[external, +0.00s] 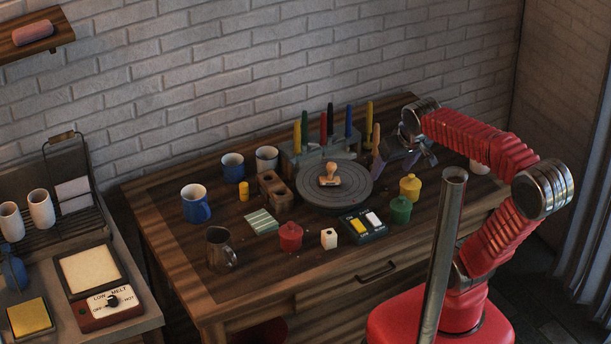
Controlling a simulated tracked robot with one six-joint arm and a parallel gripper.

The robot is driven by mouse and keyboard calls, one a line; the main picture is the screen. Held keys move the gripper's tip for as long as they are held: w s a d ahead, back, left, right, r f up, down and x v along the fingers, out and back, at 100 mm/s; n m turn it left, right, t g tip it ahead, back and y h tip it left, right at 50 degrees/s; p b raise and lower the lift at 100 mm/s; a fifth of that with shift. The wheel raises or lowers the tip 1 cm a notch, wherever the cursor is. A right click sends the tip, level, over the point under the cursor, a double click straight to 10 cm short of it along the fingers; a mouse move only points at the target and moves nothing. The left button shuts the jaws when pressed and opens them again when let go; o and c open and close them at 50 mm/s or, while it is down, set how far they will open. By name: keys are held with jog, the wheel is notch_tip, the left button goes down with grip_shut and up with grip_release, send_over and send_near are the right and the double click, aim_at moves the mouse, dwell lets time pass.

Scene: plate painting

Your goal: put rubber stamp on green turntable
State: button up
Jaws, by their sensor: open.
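The rubber stamp (330,175), with a light wooden handle and base, stands upright on the round turntable (349,198) near the middle of the table. The turntable looks dark grey here rather than green. My gripper (398,165) is to the right of the turntable, open, with nothing visible between its jaws. It is apart from the stamp. Part of the jaws is hard to make out against the dark table.
A rack of coloured tools (302,151) stands behind the turntable. A yellow pot (410,187), a green pot (401,210) and a paint box (363,226) are in front and right. A red pot (290,237), blue mug (195,203) and metal pitcher (221,248) are left.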

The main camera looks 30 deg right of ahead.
jog(key=shift+n, duration=0.5)
jog(key=s, duration=0.5)
jog(key=shift+s+a+f, duration=0.1)
jog(key=shift+f, duration=0.2)
